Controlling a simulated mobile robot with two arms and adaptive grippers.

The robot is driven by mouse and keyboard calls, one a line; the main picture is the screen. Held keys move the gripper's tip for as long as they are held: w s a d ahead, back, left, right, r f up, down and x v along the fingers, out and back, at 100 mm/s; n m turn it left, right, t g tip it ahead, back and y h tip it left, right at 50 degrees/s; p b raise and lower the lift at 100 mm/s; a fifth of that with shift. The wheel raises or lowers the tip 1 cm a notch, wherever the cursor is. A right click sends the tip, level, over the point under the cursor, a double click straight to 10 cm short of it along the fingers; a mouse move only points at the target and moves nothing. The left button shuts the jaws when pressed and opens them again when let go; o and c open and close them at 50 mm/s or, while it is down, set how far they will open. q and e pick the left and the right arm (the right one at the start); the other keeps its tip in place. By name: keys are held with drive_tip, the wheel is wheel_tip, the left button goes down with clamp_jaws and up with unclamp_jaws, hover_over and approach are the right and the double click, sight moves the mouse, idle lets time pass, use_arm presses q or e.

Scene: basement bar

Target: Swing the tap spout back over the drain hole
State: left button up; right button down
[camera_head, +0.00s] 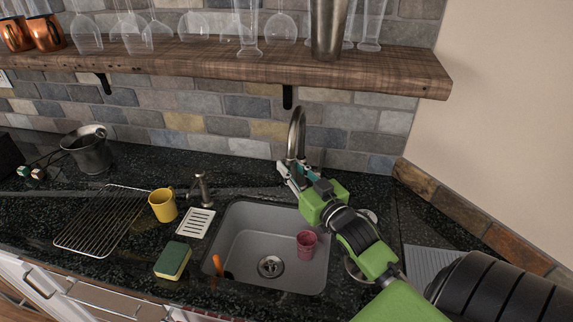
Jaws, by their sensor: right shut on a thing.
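The metal tap (296,140) rises behind the sink as a tall curved gooseneck. The sink (250,237) is a grey basin set in the dark counter. Its round drain hole (270,266) is near the front of the basin floor. My right gripper (291,174) is shut on the tap, low on its visible part. The fingers and the green gripper body hide the tap's lower part. I cannot tell exactly where the spout's outlet points. My left gripper is not in view.
A pink cup (307,243) stands in the basin, right of the drain. An orange-handled tool (217,265) leans at the left wall. A sponge (173,260), yellow mug (163,205), soap dispenser (202,188) and wire rack (100,222) are left. A wooden shelf (250,65) with glasses hangs above.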

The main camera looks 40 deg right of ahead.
drive_tip(key=shift+s+d, duration=0.1)
drive_tip(key=shift+d, duration=0.1)
drive_tip(key=c, duration=2)
unclamp_jaws()
drive_tip(key=shift+o, duration=0.9)
drive_tip(key=shift+d+f, duration=0.1)
drive_tip(key=shift+d, duration=0.05)
drive_tip(key=shift+s+a, duration=0.2)
drive_tip(key=shift+s, duration=0.2)
drive_tip(key=s+a, duration=0.1)
drive_tip(key=s, duration=1)
drive_tip(key=shift+a, duration=0.1)
